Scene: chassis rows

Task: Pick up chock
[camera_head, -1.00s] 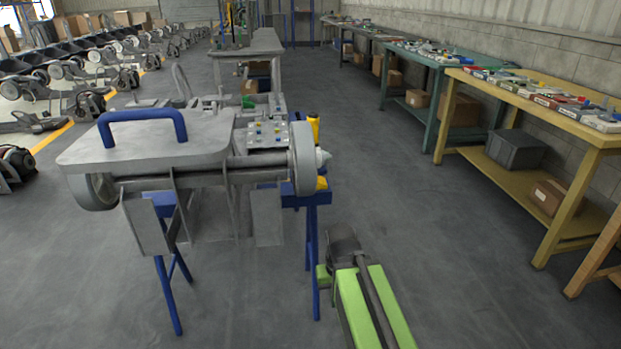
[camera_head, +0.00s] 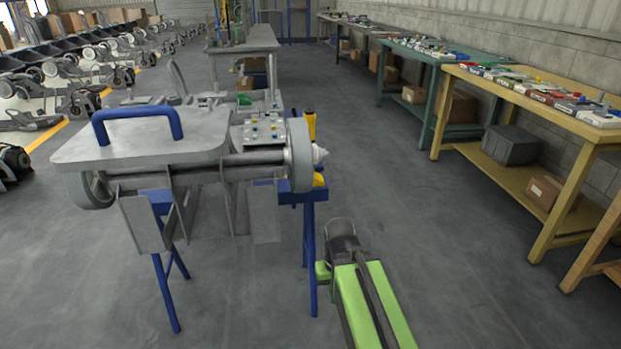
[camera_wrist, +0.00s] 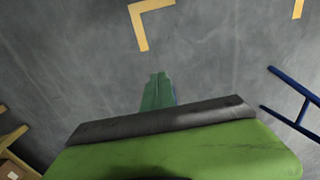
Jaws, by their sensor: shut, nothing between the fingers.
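Two small yellow pieces show by the near wheel of the chassis: a yellow piece (camera_head: 318,180) low behind the wheel and a yellow upright piece (camera_head: 310,124) above it. I cannot tell for sure which, if either, is the chock; the wheel hides part of them. The chassis (camera_head: 150,145) with its blue handle rests on blue trestles. In the wrist view my gripper (camera_wrist: 158,90) has its green fingers together and empty, over bare grey floor. No chock shows in that view. In the head view my green arm is at the lower middle, to the right of the trestle; its fingertips cannot be made out.
A blue trestle leg (camera_head: 309,250) stands close left of my arm. A yellow workbench (camera_head: 560,115) and a green bench (camera_head: 428,59) line the right wall. Open floor lies between them and the chassis. Yellow corner marks (camera_wrist: 142,22) are on the floor.

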